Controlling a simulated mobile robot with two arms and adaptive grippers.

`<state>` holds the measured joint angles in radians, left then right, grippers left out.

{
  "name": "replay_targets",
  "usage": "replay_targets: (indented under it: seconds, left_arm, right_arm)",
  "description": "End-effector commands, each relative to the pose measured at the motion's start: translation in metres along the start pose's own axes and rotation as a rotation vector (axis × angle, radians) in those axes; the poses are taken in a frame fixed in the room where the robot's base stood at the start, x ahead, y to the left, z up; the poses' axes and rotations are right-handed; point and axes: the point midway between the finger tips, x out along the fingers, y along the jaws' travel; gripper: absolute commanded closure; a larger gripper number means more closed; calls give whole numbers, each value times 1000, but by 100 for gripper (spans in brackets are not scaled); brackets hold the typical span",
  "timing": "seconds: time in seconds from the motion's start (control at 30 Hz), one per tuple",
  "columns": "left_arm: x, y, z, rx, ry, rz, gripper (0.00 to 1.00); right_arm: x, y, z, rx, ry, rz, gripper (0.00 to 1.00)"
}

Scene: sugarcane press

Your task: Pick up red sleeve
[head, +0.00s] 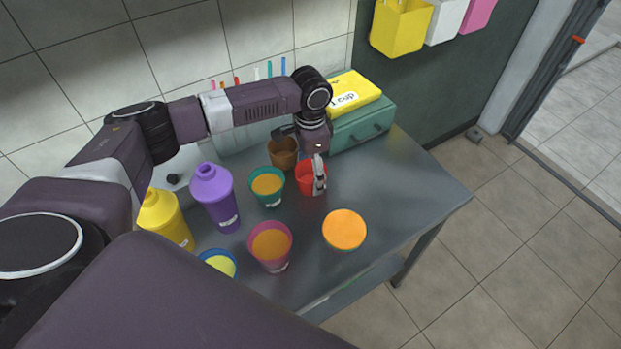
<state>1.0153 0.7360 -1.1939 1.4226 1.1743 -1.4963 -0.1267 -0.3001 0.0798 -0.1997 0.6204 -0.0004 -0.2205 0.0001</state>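The red sleeve (304,180), a red cup-shaped piece, stands on the grey metal table (400,195), right of the teal cup. My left gripper (318,176) reaches down over it from behind. A light grey finger lies in front of the red sleeve's right side and hides part of it. The other fingertip is not clear, so I cannot tell whether the gripper is closed on the sleeve. My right gripper is not in view.
A teal cup (267,187), brown cup (283,155), pink cup (271,245), orange-topped cup (344,230) and blue-yellow cup (219,263) stand close by. Purple (214,200) and yellow (165,218) bottles stand left. A green box (365,126) is behind. The table's right side is clear.

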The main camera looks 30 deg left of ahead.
Motion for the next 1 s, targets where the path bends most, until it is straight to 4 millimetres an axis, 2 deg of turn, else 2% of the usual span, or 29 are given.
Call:
replay_targets:
  seconds: [0.03,0.23,0.57,0.73,0.87,1.0]
  left_arm:
    - [0,0,0,0,0,0,31]
    - [0,0,0,0,0,0,51]
    - [-1,0,0,0,0,0,51]
    - [-7,0,0,0,0,0,51]
    - [-22,0,0,-1,2,-1,51]
    - [-50,-1,-1,0,4,-2,51]
  right_arm:
    - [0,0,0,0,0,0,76]
    - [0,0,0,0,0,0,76]
    - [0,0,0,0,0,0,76]
    - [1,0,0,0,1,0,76]
    - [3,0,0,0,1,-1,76]
    - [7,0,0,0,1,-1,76]
